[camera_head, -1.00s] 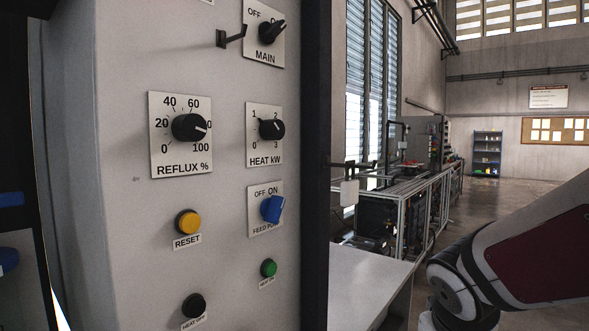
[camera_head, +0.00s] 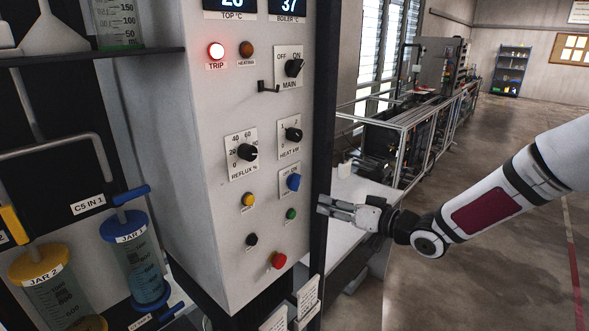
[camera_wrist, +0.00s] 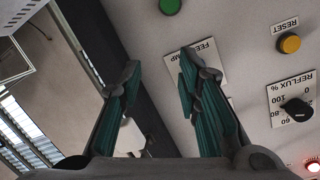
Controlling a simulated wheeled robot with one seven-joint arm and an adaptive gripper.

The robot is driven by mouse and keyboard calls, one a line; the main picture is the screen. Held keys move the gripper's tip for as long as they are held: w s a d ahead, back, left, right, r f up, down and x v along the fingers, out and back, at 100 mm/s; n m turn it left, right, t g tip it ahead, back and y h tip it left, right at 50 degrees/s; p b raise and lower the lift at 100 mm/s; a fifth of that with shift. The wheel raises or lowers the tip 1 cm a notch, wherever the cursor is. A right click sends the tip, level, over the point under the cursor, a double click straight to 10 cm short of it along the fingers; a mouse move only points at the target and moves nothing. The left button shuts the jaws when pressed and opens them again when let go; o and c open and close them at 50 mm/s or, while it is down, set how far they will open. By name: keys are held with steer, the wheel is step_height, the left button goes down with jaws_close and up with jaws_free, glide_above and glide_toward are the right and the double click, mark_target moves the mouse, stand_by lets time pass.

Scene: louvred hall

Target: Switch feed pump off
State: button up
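The blue feed pump knob (camera_head: 293,182) sits on its white OFF/ON plate on the grey panel, below the HEAT kW dial. It appears turned toward the ON side. My gripper (camera_head: 322,206) is to the right of and slightly below the knob, beside the panel's dark edge, apart from the knob and empty. In the wrist view my gripper (camera_wrist: 158,65) has its two green-padded fingers spread. The feed pump plate (camera_wrist: 208,58) shows upside down behind the right finger there, and the blue knob is hidden.
The green button (camera_head: 291,214), yellow RESET button (camera_head: 248,200), black button (camera_head: 251,239) and red button (camera_head: 279,260) surround the knob below and left. The HEAT dial (camera_head: 293,134) is above. A red TRIP lamp (camera_head: 216,50) is lit. A white table (camera_head: 360,200) stands right of the panel.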

steer(key=y+p, duration=0.2)
glide_toward(299, 184)
steer(key=shift+t, duration=0.3)
steer(key=b+x, duration=0.1)
steer(key=x, duration=0.2)
steer(key=b+x, duration=0.1)
steer(key=x, duration=0.2)
steer(key=b+x, duration=0.2)
steer(key=x, duration=0.1)
steer(key=shift+s+f, duration=0.1)
steer(key=shift+f, duration=0.15)
steer(key=shift+r, duration=0.1)
steer(key=shift+a, duration=0.35)
steer(key=shift+c, duration=0.2)
jaws_close()
